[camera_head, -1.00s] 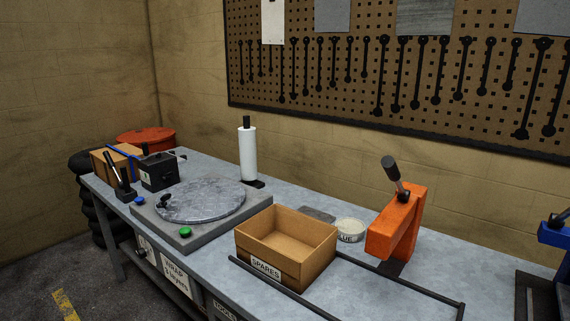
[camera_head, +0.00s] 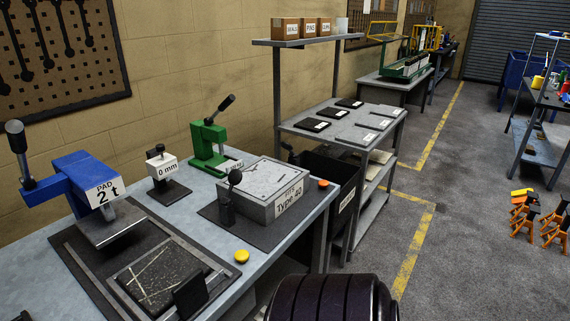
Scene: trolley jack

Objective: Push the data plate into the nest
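I cannot pick out the data plate for certain. A grey block fixture labelled "TYPE 40" (camera_head: 283,200) stands on a dark mat at the right end of the bench, with a pale marked top and a black-knobbed lever (camera_head: 230,197) beside it. I cannot tell which of these is the nest. Neither of my grippers is in view.
A green press (camera_head: 209,142) and a "0 mm" block (camera_head: 163,168) stand at the bench's back. Beyond is a grey table (camera_head: 345,122) with labelled plates.

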